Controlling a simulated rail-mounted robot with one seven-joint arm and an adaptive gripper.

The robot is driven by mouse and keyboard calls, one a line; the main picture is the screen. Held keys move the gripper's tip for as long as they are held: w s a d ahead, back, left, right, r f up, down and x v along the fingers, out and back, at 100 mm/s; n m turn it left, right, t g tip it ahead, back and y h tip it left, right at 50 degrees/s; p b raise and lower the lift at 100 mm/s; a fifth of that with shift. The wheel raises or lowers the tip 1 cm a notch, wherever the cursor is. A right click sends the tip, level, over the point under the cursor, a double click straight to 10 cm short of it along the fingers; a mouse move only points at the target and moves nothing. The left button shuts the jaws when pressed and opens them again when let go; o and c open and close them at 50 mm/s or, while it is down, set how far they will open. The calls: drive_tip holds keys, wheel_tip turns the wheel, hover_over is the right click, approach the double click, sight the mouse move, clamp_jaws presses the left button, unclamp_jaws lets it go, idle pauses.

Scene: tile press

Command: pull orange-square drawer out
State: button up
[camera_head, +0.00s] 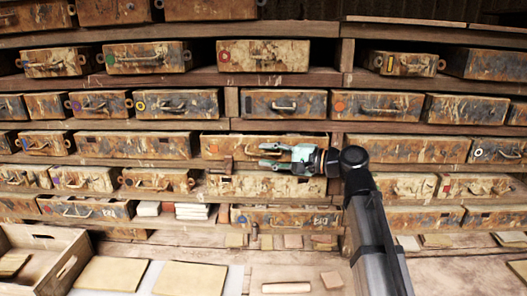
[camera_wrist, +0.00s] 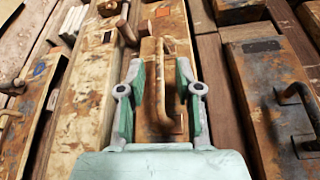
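The orange-square drawer (camera_head: 240,143) is a rusty, cream-stained metal front in the middle row, with a small orange square near its left end. In the wrist view, which is turned sideways, its orange square (camera_wrist: 163,12) shows at the top. Its brown bar handle (camera_wrist: 153,85) stands between my two fingers. My gripper (camera_wrist: 157,85) is open, one finger on each side of the handle, with visible gaps. In the head view my gripper (camera_head: 275,150) covers part of the front and the handle.
A rusty drawer (camera_wrist: 270,100) is on the other side. White tiles (camera_head: 190,211) sit lower left. A wooden crate (camera_head: 75,262) and loose tiles (camera_head: 110,274) lie in front.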

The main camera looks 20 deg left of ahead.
drive_tip(key=shift+w+a+f, duration=0.1)
drive_tip(key=shift+a, duration=0.75)
clamp_jaws()
